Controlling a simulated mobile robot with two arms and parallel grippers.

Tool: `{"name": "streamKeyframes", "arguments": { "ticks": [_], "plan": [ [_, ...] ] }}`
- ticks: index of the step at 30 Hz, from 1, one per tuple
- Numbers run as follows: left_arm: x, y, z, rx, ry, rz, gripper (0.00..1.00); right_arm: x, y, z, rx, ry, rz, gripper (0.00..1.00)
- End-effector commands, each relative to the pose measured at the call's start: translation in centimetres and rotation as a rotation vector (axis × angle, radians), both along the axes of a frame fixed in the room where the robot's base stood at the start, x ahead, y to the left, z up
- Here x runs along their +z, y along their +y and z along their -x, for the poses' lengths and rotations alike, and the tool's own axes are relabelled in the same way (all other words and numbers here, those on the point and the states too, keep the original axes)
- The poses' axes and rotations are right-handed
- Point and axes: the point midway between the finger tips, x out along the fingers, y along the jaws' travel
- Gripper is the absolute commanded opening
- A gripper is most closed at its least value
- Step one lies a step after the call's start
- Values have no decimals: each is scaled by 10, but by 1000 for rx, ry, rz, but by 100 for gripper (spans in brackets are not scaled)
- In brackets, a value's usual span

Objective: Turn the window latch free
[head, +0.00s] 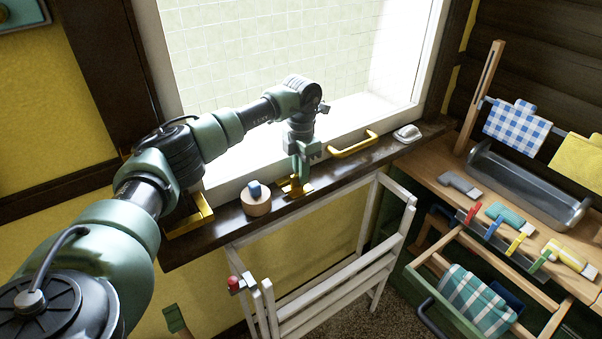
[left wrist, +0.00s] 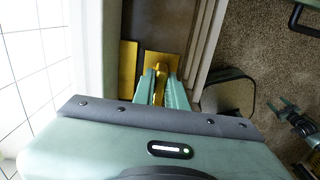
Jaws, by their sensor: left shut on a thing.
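The window latch (head: 294,188) is a yellow metal piece on the dark sill, below the white window frame. My left gripper (head: 300,178) reaches down onto it from above. In the left wrist view, the fingers of my left gripper (left wrist: 160,90) are shut on the upright yellow latch lever (left wrist: 159,72). The yellow latch plates (left wrist: 128,66) lie beyond the fingertips. The fingers hide part of the lever. At the right edge of the left wrist view is what looks like my right gripper (left wrist: 298,124), small and dark; its jaw opening is unclear.
A round wooden block with a blue knob (head: 257,200) stands on the sill left of the latch. A white folding rack (head: 340,275) stands below the sill. A workbench (head: 437,172) with a tray is at the right.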

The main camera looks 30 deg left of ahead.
Motion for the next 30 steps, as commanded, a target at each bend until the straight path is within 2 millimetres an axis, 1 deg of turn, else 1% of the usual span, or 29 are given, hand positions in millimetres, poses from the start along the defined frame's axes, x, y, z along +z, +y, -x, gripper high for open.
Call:
{"name": "streamKeyframes", "arguments": {
  "ticks": [6,7,8,9,17,20,23,30],
  "plan": [
    [2,0,-1,0,-5,0,0,0,0,0,0,0,0,67],
    [2,0,-1,0,-5,0,21,0,0,0,0,0,0,67],
    [2,0,-1,0,-5,0,29,0,0,0,0,0,0,67],
    [2,0,-1,0,-5,0,35,0,0,0,0,0,0,67],
    [1,0,-1,-1,-2,0,35,0,0,0,0,0,0,67],
    [5,0,-1,-1,-3,0,35,-2,0,0,0,0,0,67],
    [16,0,-2,-1,-5,0,35,-7,0,0,0,0,0,67],
    [57,0,-1,-1,-6,1,35,-19,0,0,0,0,0,67]
  ]
}}
